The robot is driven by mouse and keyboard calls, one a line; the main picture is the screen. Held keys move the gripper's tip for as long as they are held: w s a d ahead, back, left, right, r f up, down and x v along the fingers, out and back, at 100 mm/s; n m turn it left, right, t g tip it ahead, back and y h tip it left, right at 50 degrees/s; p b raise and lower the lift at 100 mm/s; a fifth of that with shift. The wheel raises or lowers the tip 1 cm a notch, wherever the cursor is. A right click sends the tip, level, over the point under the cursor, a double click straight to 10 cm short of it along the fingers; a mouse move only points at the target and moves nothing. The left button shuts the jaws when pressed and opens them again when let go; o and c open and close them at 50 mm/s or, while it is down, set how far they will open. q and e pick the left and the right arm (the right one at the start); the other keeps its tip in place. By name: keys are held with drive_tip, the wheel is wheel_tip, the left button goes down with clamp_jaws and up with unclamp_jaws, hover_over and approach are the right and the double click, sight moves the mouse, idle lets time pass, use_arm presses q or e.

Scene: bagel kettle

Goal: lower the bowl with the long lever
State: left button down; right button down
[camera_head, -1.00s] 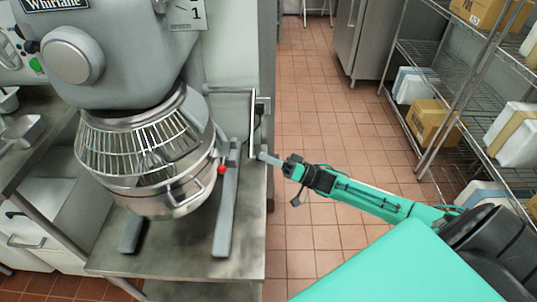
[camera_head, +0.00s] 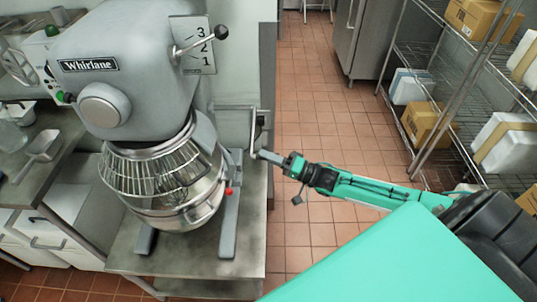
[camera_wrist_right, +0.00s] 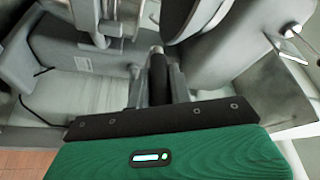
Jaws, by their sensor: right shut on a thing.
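The grey stand mixer (camera_head: 140,60) stands on a metal table at the left of the head view. Its shiny steel bowl (camera_head: 185,208) sits under the wire guard (camera_head: 150,172), close up to it. The long lever (camera_head: 254,128) is a crank at the mixer's right rear, its arm hanging down and its grip (camera_head: 268,156) pointing right. My right gripper (camera_head: 284,160) is shut on the end of this grip. My left gripper is out of view.
A short speed lever with a black knob (camera_head: 222,32) sits on the numbered plate. The metal table (camera_head: 190,262) has clear front space. Wire shelves with boxes (camera_head: 427,122) stand at the right. Open tiled floor (camera_head: 315,110) lies between.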

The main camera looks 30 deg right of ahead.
drive_tip(key=w+d+r+m+p, duration=0.1)
drive_tip(key=w+r+p, duration=0.1)
drive_tip(key=r, duration=0.5)
drive_tip(key=w+d+r+m+h+p, duration=0.1)
drive_tip(key=w+d+r+m+p, duration=0.1)
drive_tip(key=r+p, duration=0.3)
drive_tip(key=shift+w+r, duration=0.5)
drive_tip(key=shift+r, duration=1.2)
drive_tip(key=shift+d+r, duration=0.1)
drive_tip(key=shift+d, duration=0.05)
drive_tip(key=c, duration=1.4)
unclamp_jaws()
drive_tip(key=shift+w, duration=0.1)
drive_tip(key=shift+c, duration=0.2)
drive_tip(key=shift+o, duration=0.8)
drive_tip(key=shift+f, duration=0.2)
